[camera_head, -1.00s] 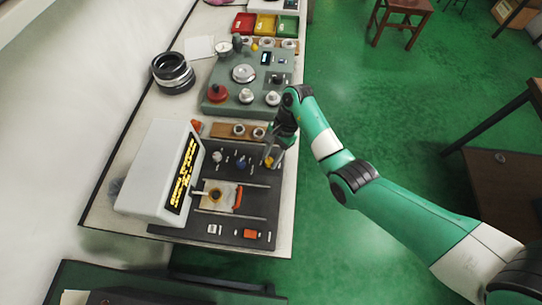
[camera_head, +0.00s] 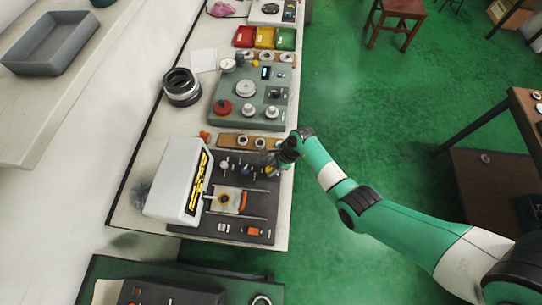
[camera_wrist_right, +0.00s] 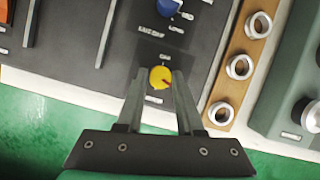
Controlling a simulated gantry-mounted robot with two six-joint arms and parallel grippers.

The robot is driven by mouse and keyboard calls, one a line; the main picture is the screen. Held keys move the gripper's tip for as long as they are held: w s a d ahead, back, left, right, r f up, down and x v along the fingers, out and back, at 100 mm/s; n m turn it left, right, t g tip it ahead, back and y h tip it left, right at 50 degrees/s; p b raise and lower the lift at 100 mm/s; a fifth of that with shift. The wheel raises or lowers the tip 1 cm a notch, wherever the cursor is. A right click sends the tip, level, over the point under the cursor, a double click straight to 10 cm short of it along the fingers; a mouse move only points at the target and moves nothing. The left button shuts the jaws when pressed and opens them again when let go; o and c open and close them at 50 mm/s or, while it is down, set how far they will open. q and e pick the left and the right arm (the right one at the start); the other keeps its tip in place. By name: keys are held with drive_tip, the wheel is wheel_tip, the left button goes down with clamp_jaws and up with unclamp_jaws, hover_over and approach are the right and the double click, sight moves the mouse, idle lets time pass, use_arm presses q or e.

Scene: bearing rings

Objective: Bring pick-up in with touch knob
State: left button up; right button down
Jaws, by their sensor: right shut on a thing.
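The roundness tester has a white box (camera_head: 180,180) with yellow display writing and a dark panel (camera_head: 207,232). A thin pick-up arm (camera_head: 208,197) reaches from the box to a ring (camera_head: 225,199) on a pale holder, with an orange part (camera_head: 243,201) at its right. Whether pick-up and ring touch is too small to tell. My right gripper (camera_head: 270,168) is over the panel's far right corner. In the right wrist view, its fingers are shut on a yellow knob (camera_wrist_right: 160,77) with a dark pointer mark. A blue knob (camera_wrist_right: 169,7) is beside it. My left gripper is not in view.
A wooden strip with several rings (camera_wrist_right: 238,67) lies close beside the panel. Beyond it stands a grey-green device (camera_head: 245,95) with a red knob (camera_head: 223,107). Green floor lies right of the bench.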

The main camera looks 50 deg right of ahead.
drive_tip(key=m+p, duration=0.1)
drive_tip(key=p, duration=0.1)
drive_tip(key=m+h+p, duration=0.1)
drive_tip(key=m+p, duration=0.1)
drive_tip(key=shift+s+a+r+t+p, duration=0.1)
drive_tip(key=shift+a+r+t+p, duration=0.05)
drive_tip(key=shift+r+t+p, duration=0.25)
drive_tip(key=m+p, duration=0.1)
drive_tip(key=p, duration=0.1)
drive_tip(key=shift+f+m+h+p, duration=0.2)
drive_tip(key=shift+m+h+p, duration=0.1)
drive_tip(key=shift+m, duration=0.1)
drive_tip(key=shift+f+m+p, duration=0.15)
drive_tip(key=shift+m+p, duration=0.15)
drive_tip(key=c, duration=0.5)
unclamp_jaws()
drive_tip(key=shift+c, duration=0.2)
